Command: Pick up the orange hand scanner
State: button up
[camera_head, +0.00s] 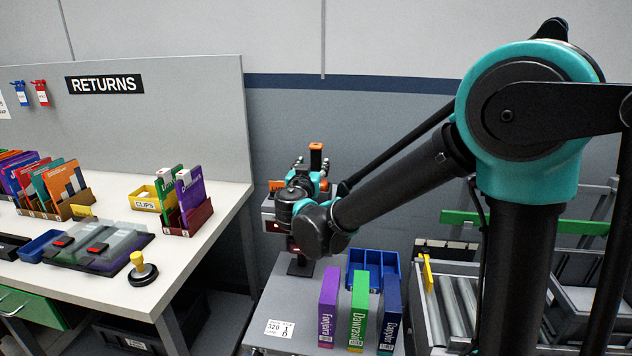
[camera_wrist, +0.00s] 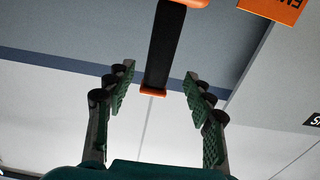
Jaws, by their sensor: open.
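The orange hand scanner (camera_head: 316,157) shows in the head view as a dark upright handle with an orange top, just above and behind my gripper (camera_head: 308,181). Its lower part is hidden by my gripper and wrist. In the wrist view the scanner (camera_wrist: 164,50) is a black handle with an orange end cap and an orange part cut off by the top edge. My gripper (camera_wrist: 160,88) is open there, with one finger on each side of the handle's capped end. No finger visibly touches it.
Purple, green and blue upright books (camera_head: 358,310) and a blue bin (camera_head: 374,262) are in front. A roller conveyor (camera_head: 455,300) is right; the white returns table (camera_head: 120,215) is left. An orange sign (camera_wrist: 275,8) is near the scanner.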

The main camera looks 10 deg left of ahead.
aim_at(315, 161)
jog(key=shift+w+f, duration=0.2)
jog(key=shift+w, duration=2.5)
jog(key=shift+c, duration=0.3)
grip_shut()
jog(key=shift+s, duration=0.1)
